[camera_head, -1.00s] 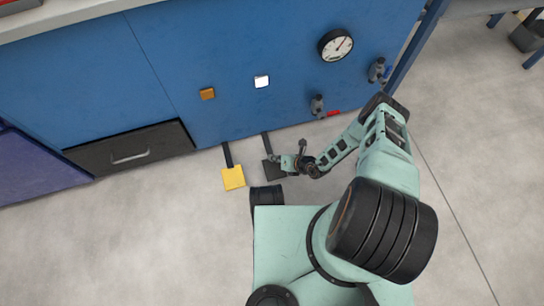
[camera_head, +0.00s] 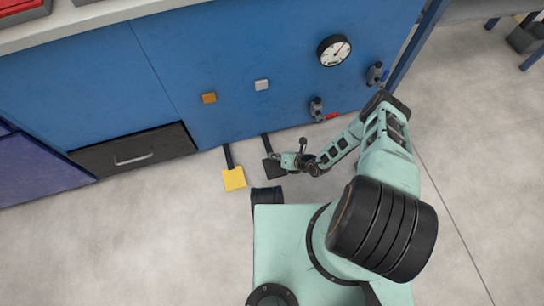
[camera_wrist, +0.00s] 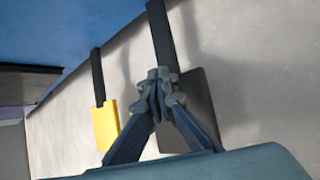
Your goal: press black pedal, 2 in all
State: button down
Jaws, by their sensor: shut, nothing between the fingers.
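The black pedal (camera_head: 270,168) lies low by the floor at the foot of the blue cabinet, on a dark arm reaching out from the cabinet. In the wrist view the black pedal (camera_wrist: 198,100) is partly hidden behind my gripper (camera_wrist: 160,84). My gripper is shut and empty, its fingertips together. In the head view my gripper (camera_head: 279,160) is over the black pedal; whether it touches cannot be told.
A dial gauge (camera_head: 334,50) and two valves (camera_head: 317,108) are on the cabinet at right. A drawer (camera_head: 134,150) is at left. Floor at left is clear.

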jog(key=shift+r+p, duration=0.4)
jog(key=shift+r, duration=0.25)
notch_tip(320, 180, up, 5)
jog(key=p, duration=0.4)
jog(key=shift+p, duration=0.35)
dwell(0.4)
